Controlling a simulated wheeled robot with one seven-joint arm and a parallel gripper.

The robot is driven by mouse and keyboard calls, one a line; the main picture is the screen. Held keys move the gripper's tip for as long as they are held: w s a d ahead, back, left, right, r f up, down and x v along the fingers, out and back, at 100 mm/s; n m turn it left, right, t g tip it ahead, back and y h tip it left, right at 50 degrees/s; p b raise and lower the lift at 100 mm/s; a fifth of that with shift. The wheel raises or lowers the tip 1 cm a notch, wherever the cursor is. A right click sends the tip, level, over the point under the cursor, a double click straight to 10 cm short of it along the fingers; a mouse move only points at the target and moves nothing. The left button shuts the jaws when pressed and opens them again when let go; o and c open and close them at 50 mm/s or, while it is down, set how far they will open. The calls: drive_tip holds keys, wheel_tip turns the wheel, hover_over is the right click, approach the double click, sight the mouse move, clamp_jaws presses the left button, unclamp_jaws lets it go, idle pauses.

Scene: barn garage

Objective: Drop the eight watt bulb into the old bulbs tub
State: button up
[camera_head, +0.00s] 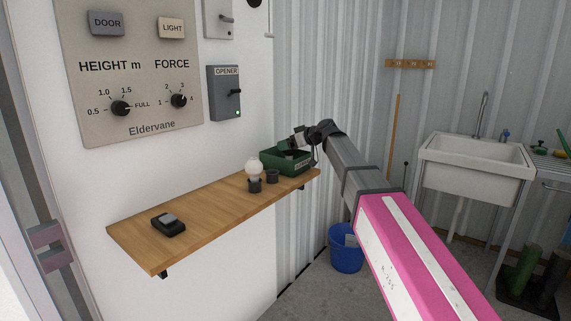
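A green tub (270,163) with a label too small to read sits at the far right end of the wooden shelf. My gripper (294,143) is over the tub, reaching in from the right. Its fingers are small and dark here, and I cannot tell if they are open or hold a bulb. A white round bulb (254,165) stands upright in a dark holder (255,186) left of the tub. A second dark holder (272,176) beside it shows no bulb. No wattage marking is readable. The inside of the tub is mostly hidden.
The wooden shelf (200,215) is fixed to the white wall, with a small black device (168,225) at its near left. A control panel (130,70) and opener box (225,92) hang above. A blue bucket (345,250) and white sink (470,165) stand right.

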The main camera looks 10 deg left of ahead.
drive_tip(key=v, duration=1)
drive_tip(key=shift+d, duration=0.3)
drive_tip(key=shift+s+r, duration=0.1)
drive_tip(key=s+d+f+m+h, duration=0.1)
drive_tip(key=d+f+m+h, duration=0.1)
drive_tip(key=d+f, duration=0.5)
drive_tip(key=s+d+f+m+h, duration=0.1)
drive_tip(key=d+f+m+h, duration=0.15)
drive_tip(key=f, duration=0.85)
drive_tip(key=s+d+f+m+g+h, duration=0.1)
drive_tip(key=s+d+f+m+h, duration=0.1)
drive_tip(key=s+d+f, duration=0.4)
drive_tip(key=s+d+f+m+g+h, duration=0.1)
drive_tip(key=s+d+f+m+h, duration=0.2)
drive_tip(key=s+d+f, duration=0.4)
drive_tip(key=s+d+f+m+g+h, duration=0.2)
drive_tip(key=s+d+f+m, duration=0.3)
drive_tip(key=d+f, duration=0.7)
wheel_tip(320, 180, down, 5)
drive_tip(key=shift+s+d+r+h, duration=0.3)
drive_tip(key=shift+s+h, duration=0.35)
drive_tip(key=shift+s, duration=0.2)
